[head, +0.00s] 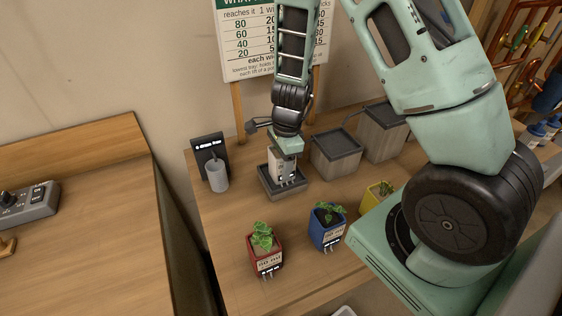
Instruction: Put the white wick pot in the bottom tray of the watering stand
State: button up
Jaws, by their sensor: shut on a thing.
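The white wick pot (280,168) stands upright at the low tray of the watering stand, with its lower part inside or just above the tray's rim. I cannot tell whether it touches the tray floor. My gripper (284,152) comes down from above and is shut on the pot; it hides the pot's top. The bottom tray (269,189) is dark grey, square and the lowest of the stand's steps. The middle tray (337,142) and the highest tray (383,114) rise to its right on wooden blocks.
A red pot (266,259), a blue pot (327,235) and a partly hidden yellow pot (371,199) with plants stand in front. A grey cup (217,178) by a black panel (209,151) is left of the tray. A sign (250,45) stands behind. My arm covers the right side.

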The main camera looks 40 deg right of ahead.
jog(key=o, duration=1.2)
jog(key=r, duration=0.4)
jog(key=d+r+p, duration=0.1)
jog(key=r, duration=0.3)
jog(key=r+p, duration=0.1)
jog(key=r, duration=0.3)
jog(key=shift+s+d, duration=0.15)
jog(key=s+a+r+n+y, duration=0.1)
jog(key=s+a+r+n, duration=0.25)
jog(key=a+n, duration=0.3)
jog(key=s+a+r+n, duration=0.2)
jog(key=s+a+n, duration=0.35)
jog(key=a, duration=0.25)
jog(key=s+a+r+n, duration=0.1)
jog(key=s+n, duration=0.3)
jog(key=n, duration=0.1)
jog(key=s+a+r+n+h, duration=0.1)
jog(key=s+a+n, duration=0.1)
jog(key=n, duration=0.3)
jog(key=s+a+r+n, duration=0.2)
jog(key=s+n, duration=0.3)
jog(key=n, duration=0.1)
jog(key=shift+s+a+h, duration=0.1)
jog(key=shift+s+h, duration=0.2)
jog(key=shift+h, duration=0.1)
